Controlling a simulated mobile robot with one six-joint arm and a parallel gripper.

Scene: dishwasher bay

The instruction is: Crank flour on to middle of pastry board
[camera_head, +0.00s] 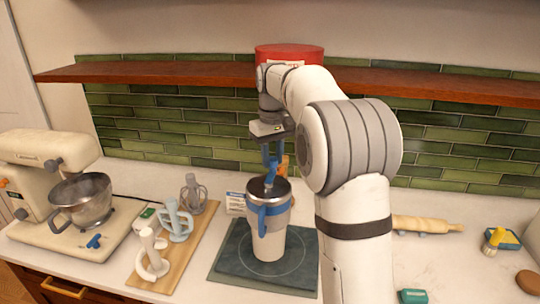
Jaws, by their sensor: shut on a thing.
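A white flour sifter (270,243) with a blue band and blue side handle stands upright over the middle of the dark pastry board (232,268), inside its thin circle. I cannot tell whether its base touches the board. A thin metal crank shaft (268,186) shows at its open top. My gripper (273,170) is directly above the sifter's mouth, pointing down, shut on the crank. The grip itself is small and partly hidden, with blue and orange-brown parts showing there. No flour is clearly visible on the board.
A stand mixer (44,160) with a steel bowl (80,204) is at left. Several beater attachments stand on a wooden board (180,252). A wooden shelf (160,73) holds a red tin (290,53).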

